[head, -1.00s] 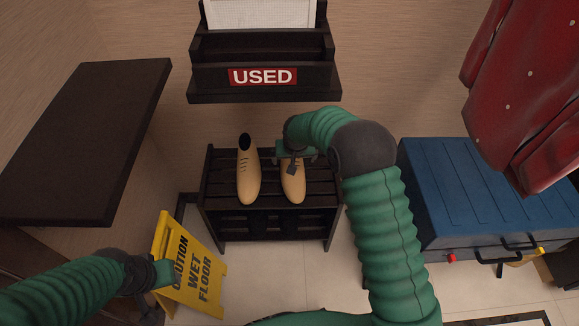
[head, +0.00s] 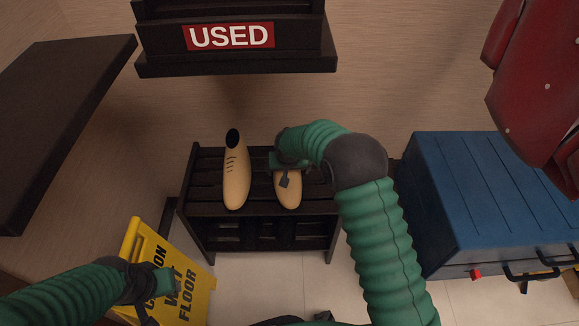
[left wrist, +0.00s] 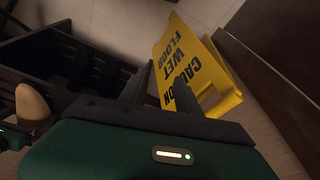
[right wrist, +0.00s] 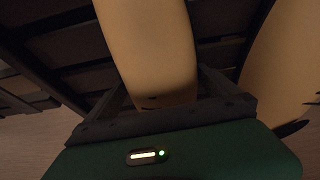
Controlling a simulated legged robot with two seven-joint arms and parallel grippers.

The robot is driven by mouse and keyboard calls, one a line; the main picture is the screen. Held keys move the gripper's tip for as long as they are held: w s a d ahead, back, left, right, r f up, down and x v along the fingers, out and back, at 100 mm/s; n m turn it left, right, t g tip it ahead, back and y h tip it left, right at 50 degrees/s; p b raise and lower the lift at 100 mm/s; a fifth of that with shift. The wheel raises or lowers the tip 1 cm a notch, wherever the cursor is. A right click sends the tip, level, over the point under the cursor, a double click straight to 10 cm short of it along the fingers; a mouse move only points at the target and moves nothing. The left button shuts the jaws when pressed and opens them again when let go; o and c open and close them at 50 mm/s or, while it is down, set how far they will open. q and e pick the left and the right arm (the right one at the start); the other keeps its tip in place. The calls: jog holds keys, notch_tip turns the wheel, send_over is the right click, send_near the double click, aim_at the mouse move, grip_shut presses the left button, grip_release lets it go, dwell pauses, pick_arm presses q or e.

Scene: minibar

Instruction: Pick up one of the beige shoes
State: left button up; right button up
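Two beige shoes stand side by side on a dark slatted rack (head: 205,165). The left shoe (head: 236,180) is free, its dark opening facing the wall. The right shoe (head: 288,192) is partly covered by my right gripper (head: 287,168) at its rear part. In the right wrist view, this shoe (right wrist: 155,50) lies between the spread fingers of my right gripper (right wrist: 163,90); firm contact is not visible. The other shoe (right wrist: 285,60) is at the right there. My left gripper (left wrist: 162,92) is open and empty, near the yellow wet-floor sign (head: 165,270).
A dark shelf with a "USED" label (head: 229,36) hangs above the rack. A blue chest (head: 480,185) stands at the right, under a red garment (head: 535,95). A dark tabletop (head: 60,110) is at the left. Some floor in front of the rack is clear.

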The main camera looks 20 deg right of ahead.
jog(key=shift+a, duration=0.4)
jog(key=c, duration=0.4)
jog(key=shift+d, duration=0.25)
jog(key=c, duration=1)
jog(key=shift+c, duration=1.2)
jog(key=shift+a, duration=0.1)
